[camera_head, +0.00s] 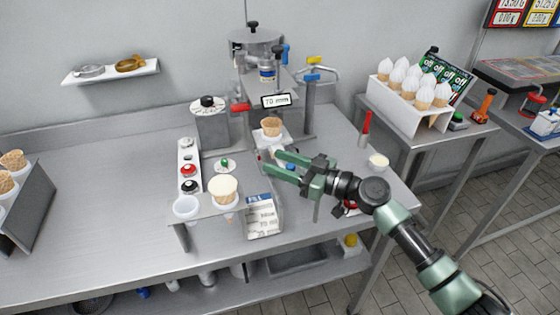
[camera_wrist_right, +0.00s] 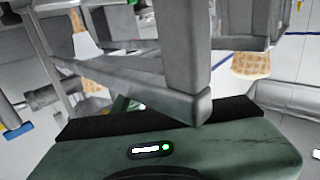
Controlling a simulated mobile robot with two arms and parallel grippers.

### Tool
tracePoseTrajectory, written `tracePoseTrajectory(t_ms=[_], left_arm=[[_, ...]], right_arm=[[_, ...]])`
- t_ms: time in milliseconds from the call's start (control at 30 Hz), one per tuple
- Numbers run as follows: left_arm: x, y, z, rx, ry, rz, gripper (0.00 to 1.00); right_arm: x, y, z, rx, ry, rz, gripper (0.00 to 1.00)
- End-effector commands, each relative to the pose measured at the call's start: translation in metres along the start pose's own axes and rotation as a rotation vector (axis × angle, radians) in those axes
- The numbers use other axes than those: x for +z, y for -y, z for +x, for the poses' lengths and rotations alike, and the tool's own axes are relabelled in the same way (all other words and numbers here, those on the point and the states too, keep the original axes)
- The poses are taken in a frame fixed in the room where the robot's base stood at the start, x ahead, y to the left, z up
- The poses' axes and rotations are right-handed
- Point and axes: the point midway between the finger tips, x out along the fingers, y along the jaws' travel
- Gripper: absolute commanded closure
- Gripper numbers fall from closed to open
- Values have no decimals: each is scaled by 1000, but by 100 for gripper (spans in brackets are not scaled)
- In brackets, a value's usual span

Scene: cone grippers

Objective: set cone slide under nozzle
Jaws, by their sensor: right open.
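A waffle cone (camera_head: 271,127) stands upright in a white slide holder (camera_head: 273,139) at the front of the dispensing machine (camera_head: 258,50). The nozzle (camera_head: 267,73) is above and behind the cone; the depth between them is hard to judge. My right gripper (camera_head: 271,161) reaches in from the right, just below and in front of the holder. Its green fingers are apart, and I see nothing held between them. Whether a fingertip touches the slide is unclear. A waffle cone (camera_wrist_right: 250,65) also shows at the right of the right wrist view. My left gripper is out of view.
A stand with a filled cone (camera_head: 223,190) and a white cup (camera_head: 186,207) is in front left of the machine. A red-handled tool (camera_head: 366,128) and small bowl (camera_head: 378,161) are to the right. The left counter is largely clear.

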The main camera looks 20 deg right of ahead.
Motion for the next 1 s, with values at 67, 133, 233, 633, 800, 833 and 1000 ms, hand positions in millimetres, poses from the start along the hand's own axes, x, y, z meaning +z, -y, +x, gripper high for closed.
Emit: tracePoseTrajectory(t_ms=[67, 133, 233, 633, 800, 833, 1000], left_arm=[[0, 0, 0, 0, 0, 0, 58], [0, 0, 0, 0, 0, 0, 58], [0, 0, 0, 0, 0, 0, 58], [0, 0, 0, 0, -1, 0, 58], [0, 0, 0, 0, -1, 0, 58], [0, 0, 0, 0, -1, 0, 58], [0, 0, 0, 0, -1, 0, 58]], right_arm=[[0, 0, 0, 0, 0, 0, 61], [0, 0, 0, 0, -1, 0, 81], [0, 0, 0, 0, -1, 0, 100], [0, 0, 0, 0, -1, 0, 100], [-1, 0, 0, 0, -1, 0, 100], [-1, 0, 0, 0, -1, 0, 100], [-1, 0, 0, 1, -1, 0, 100]])
